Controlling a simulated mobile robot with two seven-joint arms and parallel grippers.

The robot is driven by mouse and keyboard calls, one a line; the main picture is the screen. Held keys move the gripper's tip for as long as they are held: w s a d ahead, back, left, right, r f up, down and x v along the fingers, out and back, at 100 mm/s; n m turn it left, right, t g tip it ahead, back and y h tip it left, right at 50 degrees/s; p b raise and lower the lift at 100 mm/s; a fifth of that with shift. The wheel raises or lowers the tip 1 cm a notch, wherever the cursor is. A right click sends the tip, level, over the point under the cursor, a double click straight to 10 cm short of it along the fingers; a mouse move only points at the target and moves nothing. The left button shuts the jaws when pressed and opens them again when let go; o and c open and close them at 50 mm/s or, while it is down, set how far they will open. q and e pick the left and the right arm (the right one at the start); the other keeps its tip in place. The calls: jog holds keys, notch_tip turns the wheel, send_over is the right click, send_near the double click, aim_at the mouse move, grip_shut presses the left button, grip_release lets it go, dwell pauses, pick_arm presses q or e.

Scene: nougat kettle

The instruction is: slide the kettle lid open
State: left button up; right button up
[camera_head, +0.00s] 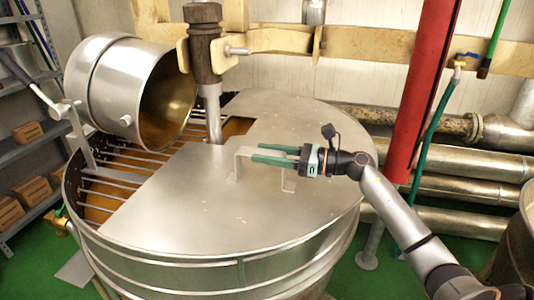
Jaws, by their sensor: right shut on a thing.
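The large round metal kettle (215,268) stands in the middle. Its flat silver lid (190,205) covers the right and front part of the top. The left part is uncovered, showing a metal grate (115,180) over brown contents. A raised handle (239,168) stands on the lid. My right gripper (256,154), with green fingers, reaches in from the right and is shut on the lid handle. My left gripper is not in view.
A tilted metal pot (130,90) hangs over the kettle's left rear. A vertical stirrer shaft (205,60) stands at the back. A red pipe (422,90) rises behind my right arm. Shelves with boxes (28,132) stand at the left.

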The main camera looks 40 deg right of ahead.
grip_shut()
dwell(0.8)
